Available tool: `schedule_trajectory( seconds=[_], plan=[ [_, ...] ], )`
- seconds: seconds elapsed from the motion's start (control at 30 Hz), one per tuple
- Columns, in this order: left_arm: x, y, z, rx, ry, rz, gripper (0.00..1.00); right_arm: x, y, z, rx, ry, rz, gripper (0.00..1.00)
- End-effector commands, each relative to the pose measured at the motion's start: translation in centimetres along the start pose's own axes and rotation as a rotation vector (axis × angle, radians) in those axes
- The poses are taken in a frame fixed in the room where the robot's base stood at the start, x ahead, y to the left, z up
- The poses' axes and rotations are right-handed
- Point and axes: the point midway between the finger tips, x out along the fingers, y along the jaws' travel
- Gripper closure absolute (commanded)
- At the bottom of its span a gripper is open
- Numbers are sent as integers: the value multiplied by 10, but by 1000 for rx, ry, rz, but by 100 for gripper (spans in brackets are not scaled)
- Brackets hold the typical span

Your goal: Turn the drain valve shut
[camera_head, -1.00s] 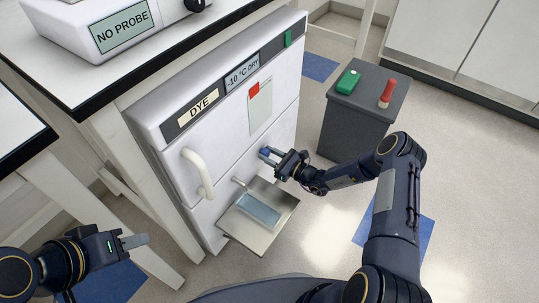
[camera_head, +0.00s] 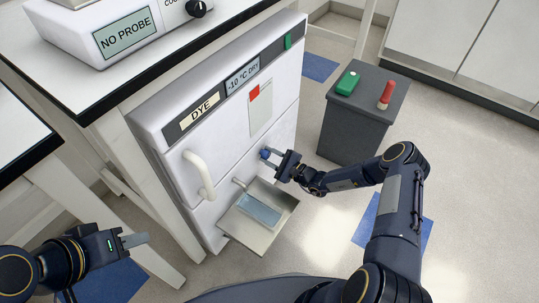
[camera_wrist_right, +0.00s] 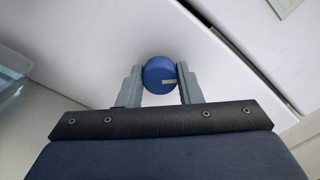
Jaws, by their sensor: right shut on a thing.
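The drain valve is a round blue knob (camera_wrist_right: 159,75) with a pale mark at its lower right, on the white front of the freezer-like unit (camera_head: 225,155). My right gripper (camera_wrist_right: 160,84) has a finger on each side of the knob and is shut on it. In the head view the knob (camera_head: 265,154) shows at the tips of the fingers. A metal tray (camera_head: 245,240) holding bluish liquid stands out below, under a small spout (camera_head: 239,183). My left gripper (camera_head: 135,240) is at the lower left, away from the unit; its finger gap is not clear.
A grey cabinet (camera_head: 355,130) right of the unit carries a green box (camera_head: 347,83) and a red-topped item (camera_head: 386,95). The unit's white handle (camera_head: 198,175) sticks out left of the knob. A bench (camera_head: 75,85) bears a NO PROBE device (camera_head: 125,35).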

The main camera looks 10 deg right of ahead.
Motion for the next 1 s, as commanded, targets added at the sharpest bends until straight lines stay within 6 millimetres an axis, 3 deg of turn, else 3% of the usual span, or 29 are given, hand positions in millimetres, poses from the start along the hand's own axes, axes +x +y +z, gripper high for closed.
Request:
schedule_trajectory(
  seconds=[0.6, 1.0],
  plan=[
    [-21, 9, -10, 0, 0, 0, 64, -1, 0, 0, -570, 2, 1, 91],
    [-29, 13, -15, 0, 0, 0, 64, -1, 1, 0, -806, 2, 2, 91]
  ],
)
